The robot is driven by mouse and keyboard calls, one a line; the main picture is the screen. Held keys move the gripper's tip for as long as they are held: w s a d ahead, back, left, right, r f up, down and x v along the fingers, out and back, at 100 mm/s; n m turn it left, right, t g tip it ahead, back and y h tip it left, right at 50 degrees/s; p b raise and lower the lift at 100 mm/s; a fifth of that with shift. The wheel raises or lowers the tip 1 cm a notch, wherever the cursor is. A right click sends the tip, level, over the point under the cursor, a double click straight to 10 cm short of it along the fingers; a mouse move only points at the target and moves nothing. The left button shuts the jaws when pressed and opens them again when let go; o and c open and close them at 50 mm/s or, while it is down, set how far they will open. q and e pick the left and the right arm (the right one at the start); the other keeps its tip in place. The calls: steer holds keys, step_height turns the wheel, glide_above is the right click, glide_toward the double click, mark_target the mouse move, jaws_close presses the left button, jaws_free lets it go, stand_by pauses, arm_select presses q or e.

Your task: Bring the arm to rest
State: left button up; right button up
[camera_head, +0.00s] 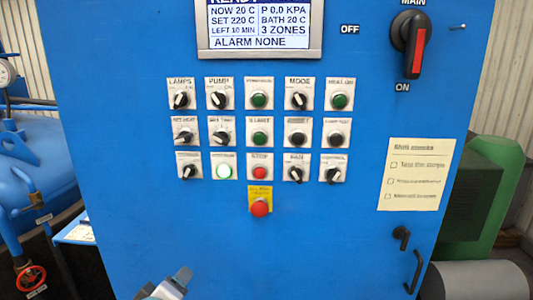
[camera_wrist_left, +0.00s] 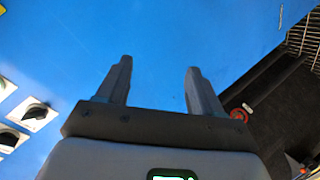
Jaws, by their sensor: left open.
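My left gripper (camera_head: 178,278) shows at the bottom edge of the head view, low in front of the blue cabinet (camera_head: 330,240). In the left wrist view its two fingers (camera_wrist_left: 159,70) stand wide apart with nothing between them. Blue cabinet surface (camera_wrist_left: 150,30) lies beyond the fingertips; I cannot tell the exact distance. The gripper is below the rows of knobs and below the red emergency button (camera_head: 260,208), apart from them in the head view. The rest of the left arm is mostly out of frame. My right gripper is in neither view.
The display (camera_head: 260,28) reads ALARM NONE. The main switch (camera_head: 412,45) has its handle vertical, towards ON. A door handle (camera_head: 413,272) sticks out at lower right. A blue tank (camera_head: 35,170) stands left, green machinery (camera_head: 485,190) right.

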arm_select(q)
steer(key=s+d+f+m+g+h, duration=0.15)
steer(key=s+f+g, duration=0.3)
steer(key=f, duration=0.95)
steer(key=s+d+f+m+g, duration=0.1)
steer(key=s+f+m+g, duration=0.15)
steer(key=s+f, duration=0.75)
steer(key=s+d+f+m+g+h, duration=0.2)
steer(key=s+d+f+m+g, duration=0.2)
steer(key=s+f, duration=0.6)
steer(key=shift+s+d+f+g+h, duration=0.35)
steer(key=shift+d+f+g, duration=0.45)
steer(key=shift+d+f, duration=0.2)
steer(key=shift+r, duration=0.1)
